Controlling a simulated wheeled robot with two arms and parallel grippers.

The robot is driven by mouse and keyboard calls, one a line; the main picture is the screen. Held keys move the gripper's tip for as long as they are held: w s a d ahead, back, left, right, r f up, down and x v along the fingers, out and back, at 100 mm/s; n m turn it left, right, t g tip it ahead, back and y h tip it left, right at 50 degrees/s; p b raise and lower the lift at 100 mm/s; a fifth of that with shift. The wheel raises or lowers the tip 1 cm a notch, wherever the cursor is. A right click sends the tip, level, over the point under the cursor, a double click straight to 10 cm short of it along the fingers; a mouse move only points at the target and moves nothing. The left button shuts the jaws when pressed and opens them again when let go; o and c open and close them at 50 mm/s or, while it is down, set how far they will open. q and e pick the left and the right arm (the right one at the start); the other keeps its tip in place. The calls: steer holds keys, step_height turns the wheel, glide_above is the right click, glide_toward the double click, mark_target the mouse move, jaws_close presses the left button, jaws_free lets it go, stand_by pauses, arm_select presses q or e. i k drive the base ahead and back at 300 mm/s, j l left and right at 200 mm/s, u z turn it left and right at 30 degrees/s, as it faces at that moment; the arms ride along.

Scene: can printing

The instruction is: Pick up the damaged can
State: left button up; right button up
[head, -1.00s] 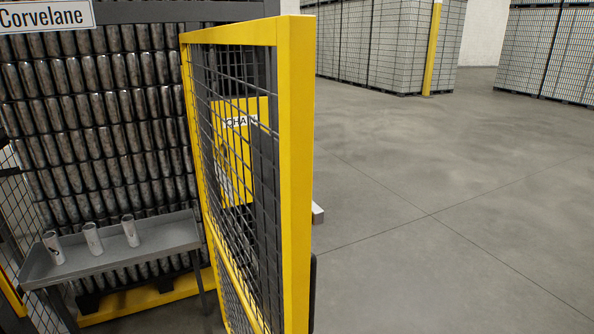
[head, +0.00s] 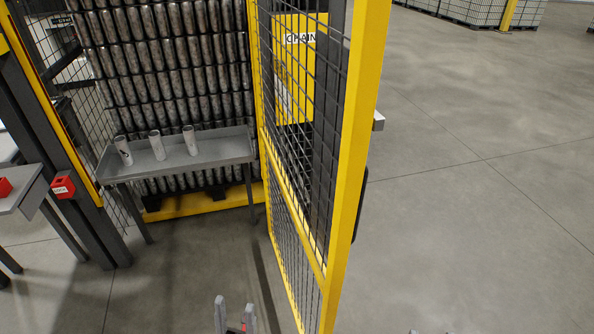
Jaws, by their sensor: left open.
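Three light grey cans stand in a row in a grey tray table (head: 225,153) at the left of the head view. The left can (head: 123,150) has a dark mark on its side and may be the damaged one; it is too small to be sure. The middle can (head: 157,145) and the right can (head: 190,140) look plainer. My left gripper (head: 235,316) shows at the bottom edge, open and empty, well in front of and below the tray. My right gripper is not clearly seen.
A yellow-framed mesh gate (head: 352,170) stands just right of the tray and rises close to my left gripper. Stacked dark cans (head: 160,80) fill the space behind the tray. A red box (head: 62,187) is on a post at left. Open floor lies right of the gate.

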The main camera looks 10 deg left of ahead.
mark_target(155, 136)
steer(key=k+u, duration=0.25)
steer(key=u, duration=0.25)
steer(key=k+j+u, duration=0.15)
steer(key=u, duration=0.3)
steer(key=i+l+u, duration=0.15)
steer(key=l, duration=0.7)
steer(key=i+l+u, duration=0.1)
steer(key=l, duration=0.8)
steer(key=i+l+u, duration=0.15)
steer(key=l, duration=0.75)
steer(key=j, duration=0.55)
steer(key=k+j, duration=0.15)
steer(key=j, duration=1)
steer(key=i+j, duration=0.15)
steer(key=j, duration=0.25)
steer(key=i+j, duration=0.15)
steer(key=j, duration=0.25)
steer(key=i+j, duration=0.15)
steer(key=j, duration=0.25)
steer(key=i+j, duration=0.15)
steer(key=i, duration=0.4)
steer(key=i+j, duration=0.1)
steer(key=i, duration=0.45)
